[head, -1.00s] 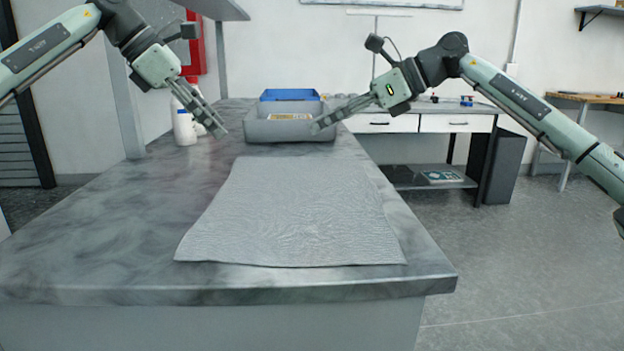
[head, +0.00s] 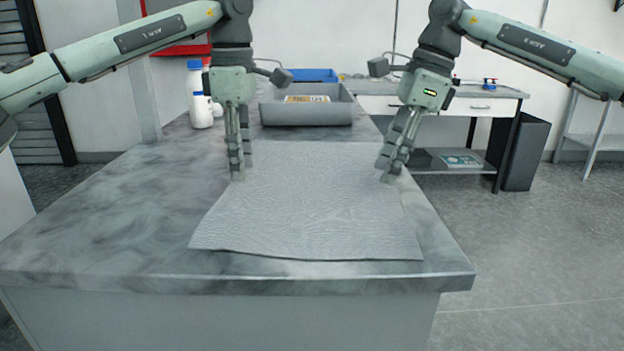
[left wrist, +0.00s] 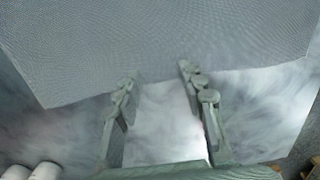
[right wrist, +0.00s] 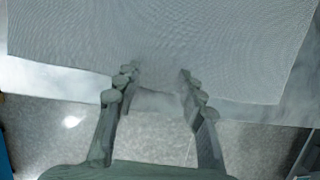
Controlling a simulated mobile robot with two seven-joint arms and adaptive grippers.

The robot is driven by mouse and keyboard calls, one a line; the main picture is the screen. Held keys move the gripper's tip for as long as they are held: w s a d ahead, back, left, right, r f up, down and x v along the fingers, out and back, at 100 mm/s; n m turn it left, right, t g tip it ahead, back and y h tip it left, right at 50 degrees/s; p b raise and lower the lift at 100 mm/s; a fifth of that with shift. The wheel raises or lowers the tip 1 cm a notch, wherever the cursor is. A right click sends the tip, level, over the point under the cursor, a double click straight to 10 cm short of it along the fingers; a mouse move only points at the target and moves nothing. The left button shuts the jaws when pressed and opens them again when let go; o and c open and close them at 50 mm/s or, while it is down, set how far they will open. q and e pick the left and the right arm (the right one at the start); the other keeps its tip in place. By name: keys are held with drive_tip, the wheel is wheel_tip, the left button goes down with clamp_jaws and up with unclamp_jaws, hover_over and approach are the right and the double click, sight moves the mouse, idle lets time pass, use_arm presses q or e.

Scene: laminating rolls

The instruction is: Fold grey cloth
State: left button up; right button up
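The grey cloth (head: 310,205) lies spread flat on the marbled table (head: 120,220), its near edge close to the table's front edge. My left gripper (head: 238,176) points down above the cloth's left side. My right gripper (head: 388,176) points down over the cloth's right side. Whether the fingertips touch the cloth I cannot tell.
A grey bin (head: 305,112) with a yellow-labelled item stands behind the cloth, a blue bin (head: 312,75) behind it. White bottles (head: 199,100) stand at the back left. The table's left part is clear. A bench (head: 470,105) stands beyond the right edge.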

use_arm(q)
drive_tip(key=shift+f, duration=0.2)
use_arm(e)
drive_tip(key=shift+f, duration=0.2)
use_arm(q)
drive_tip(key=shift+f, duration=0.1)
use_arm(e)
drive_tip(key=shift+f, duration=0.1)
use_arm(q)
drive_tip(key=shift+f+b, duration=0.25)
drive_tip(key=shift+b, duration=0.1)
use_arm(e)
drive_tip(key=shift+f, duration=0.25)
use_arm(q)
drive_tip(key=shift+r, duration=0.15)
drive_tip(key=shift+c, duration=0.3)
use_arm(e)
drive_tip(key=shift+r, duration=0.2)
drive_tip(key=shift+c, duration=0.3)
use_arm(q)
drive_tip(key=c, duration=0.7)
use_arm(e)
drive_tip(key=shift+f, duration=0.15)
drive_tip(key=c, duration=0.7)
use_arm(q)
clamp_jaws()
use_arm(e)
clamp_jaws()
drive_tip(key=shift+s+f, duration=0.1)
drive_tip(key=shift+f, duration=0.05)
